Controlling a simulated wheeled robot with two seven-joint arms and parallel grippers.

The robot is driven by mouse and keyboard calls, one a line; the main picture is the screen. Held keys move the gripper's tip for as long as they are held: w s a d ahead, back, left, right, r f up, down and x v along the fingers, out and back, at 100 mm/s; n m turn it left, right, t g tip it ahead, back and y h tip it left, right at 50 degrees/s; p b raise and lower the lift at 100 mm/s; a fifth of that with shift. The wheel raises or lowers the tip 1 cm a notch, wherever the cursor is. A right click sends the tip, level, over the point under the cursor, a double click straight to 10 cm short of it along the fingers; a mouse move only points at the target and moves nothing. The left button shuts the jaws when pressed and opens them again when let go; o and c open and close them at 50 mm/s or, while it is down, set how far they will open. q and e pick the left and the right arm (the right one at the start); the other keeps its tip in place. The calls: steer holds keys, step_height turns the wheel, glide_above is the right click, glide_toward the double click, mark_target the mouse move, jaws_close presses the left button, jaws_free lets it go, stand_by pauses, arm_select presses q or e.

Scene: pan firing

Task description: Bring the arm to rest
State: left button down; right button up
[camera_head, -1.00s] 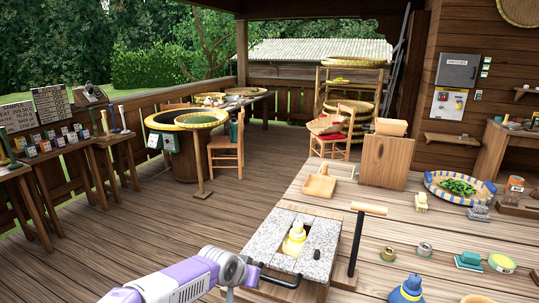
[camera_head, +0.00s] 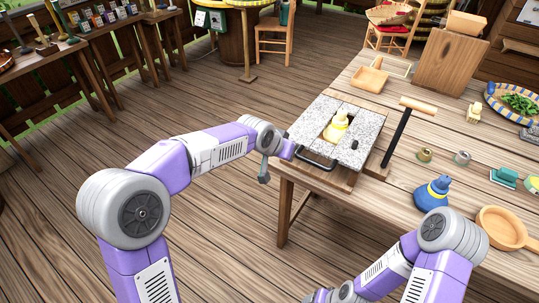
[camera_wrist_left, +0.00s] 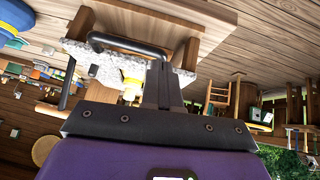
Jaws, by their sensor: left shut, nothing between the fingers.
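My left arm (camera_head: 210,150) reaches from the left to the front left corner of the work table. Its gripper (camera_wrist_left: 160,85) shows in the left wrist view with its dark fingers together and empty, near the bent black handle (camera_wrist_left: 125,45). That handle (camera_head: 316,161) is on the front of the stone-topped stove (camera_head: 360,118); I cannot tell whether the fingers touch it. A pale yellow item (camera_head: 337,126) sits in the stove's central opening. My right arm (camera_head: 400,265) is at the lower right; its gripper is out of view.
On the table (camera_head: 410,170) a blue bottle (camera_head: 432,194) and a wooden pan (camera_head: 502,228) are close to my right arm. A wooden-topped black post (camera_head: 400,135) stands right of the stove. Open plank floor (camera_head: 230,235) lies left of the table.

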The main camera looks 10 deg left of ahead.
arm_select(q)
steer(key=s+a+r, duration=0.2)
steer(key=s+a, duration=0.1)
steer(key=s, duration=0.4)
steer(key=shift+s+a+p, duration=0.2)
steer(key=shift+a+p, duration=0.2)
steer(key=shift+p, duration=0.05)
steer(key=s+f+n+g, duration=0.1)
steer(key=s+f+g, duration=0.15)
steer(key=f, duration=0.85)
steer(key=s+f+n+g, duration=0.1)
steer(key=s+f+n, duration=0.15)
steer(key=f, duration=0.75)
steer(key=s+f+n+g+p, duration=0.1)
steer(key=s+f+n+g, duration=0.1)
steer(key=s+f, duration=1.3)
steer(key=shift+s+d+f+n+h, duration=0.25)
steer(key=shift+s+f+n+h, duration=0.15)
steer(key=shift+s, duration=0.75)
